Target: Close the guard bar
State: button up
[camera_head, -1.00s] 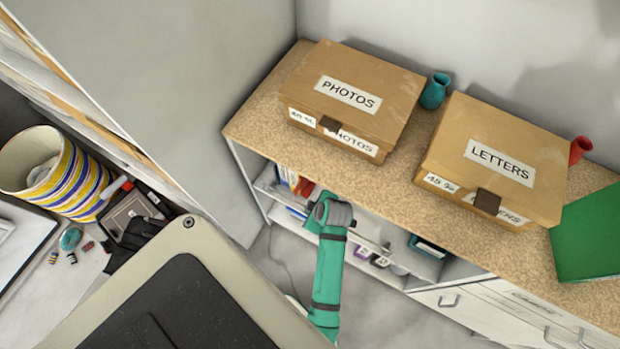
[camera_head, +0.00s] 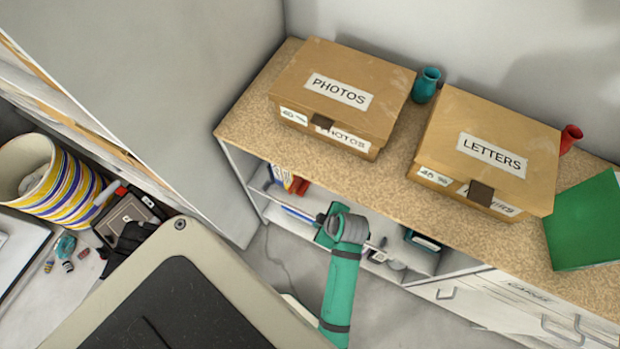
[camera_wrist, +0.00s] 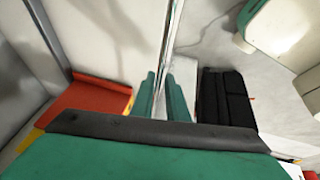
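My arm reaches down to the open cubby of the low cabinet (camera_head: 236,170), and the gripper end is mostly hidden behind the wrist in the head view. In the wrist view the two green fingers of my gripper (camera_wrist: 163,98) are a small gap apart. A thin pale strip (camera_wrist: 170,40) runs lengthwise between them. It may be the guard bar or a shelf edge; I cannot tell which. Whether the fingers press on it is not clear. In the head view, no guard bar can be told apart clearly from the shelf edges.
On the cabinet top stand the PHOTOS box (camera_head: 350,85), the LETTERS box (camera_head: 500,140), a teal vase (camera_head: 426,85), a red vase (camera_head: 570,138) and a green folder (camera_head: 588,225). In the wrist view a red item (camera_wrist: 90,105) lies left and black objects (camera_wrist: 225,98) right.

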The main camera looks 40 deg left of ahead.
jog(key=s+d, duration=0.1)
jog(key=d, duration=0.5)
jog(key=shift+d, duration=0.15)
jog(key=shift+s, duration=0.1)
jog(key=s+d+r, duration=0.5)
jog(key=s+d, duration=0.2)
jog(key=s, duration=0.1)
jog(key=shift+s+r, duration=0.15)
jog(key=shift+s, duration=0.25)
dwell(1.1)
dwell(0.4)
